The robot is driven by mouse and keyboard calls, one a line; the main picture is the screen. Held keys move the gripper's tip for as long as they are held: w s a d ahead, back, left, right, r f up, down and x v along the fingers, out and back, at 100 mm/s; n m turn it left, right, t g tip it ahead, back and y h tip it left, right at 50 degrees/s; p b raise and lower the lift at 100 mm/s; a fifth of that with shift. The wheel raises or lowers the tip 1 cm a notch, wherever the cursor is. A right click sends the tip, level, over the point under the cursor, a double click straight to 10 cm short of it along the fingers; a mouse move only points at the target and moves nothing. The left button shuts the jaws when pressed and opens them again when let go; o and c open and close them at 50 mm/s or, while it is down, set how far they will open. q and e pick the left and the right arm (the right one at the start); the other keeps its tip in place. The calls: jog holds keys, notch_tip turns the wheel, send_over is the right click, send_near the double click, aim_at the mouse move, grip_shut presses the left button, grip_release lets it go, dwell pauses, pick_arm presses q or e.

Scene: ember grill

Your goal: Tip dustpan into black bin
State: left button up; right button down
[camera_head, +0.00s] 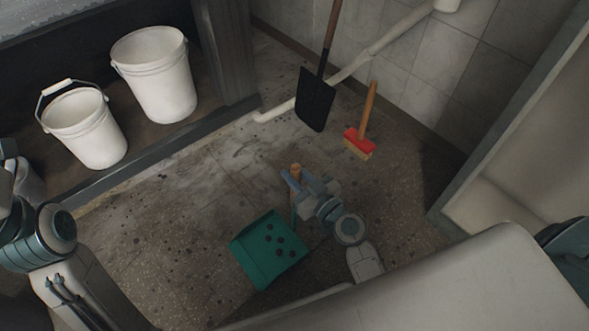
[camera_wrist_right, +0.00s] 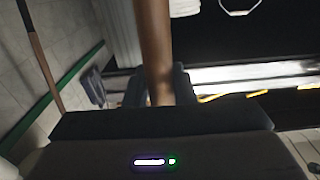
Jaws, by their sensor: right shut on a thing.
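A teal dustpan (camera_head: 262,255) with several dark lumps in it shows at lower centre in the head view, its open tray facing up. Its wooden handle (camera_head: 295,169) stands up from the back of the tray. My right gripper (camera_head: 297,184) is shut around this handle near its top. In the right wrist view the brown handle (camera_wrist_right: 155,45) runs between the fingers. I cannot tell whether the tray touches the floor. My left arm shows at the left edge, but its gripper is out of frame. I see no black bin for certain.
Two white buckets (camera_head: 158,85) (camera_head: 88,132) stand on a dark ledge at upper left. A black shovel (camera_head: 314,100) and a red-headed brush (camera_head: 358,141) stand by the tiled wall. A pale cabinet (camera_head: 500,185) is at right. The floor between is mostly clear.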

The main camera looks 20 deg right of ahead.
aim_at(296, 164)
jog(key=shift+m, duration=0.6)
jog(key=shift+r+p, duration=1.95)
jog(key=shift+r, duration=0.5)
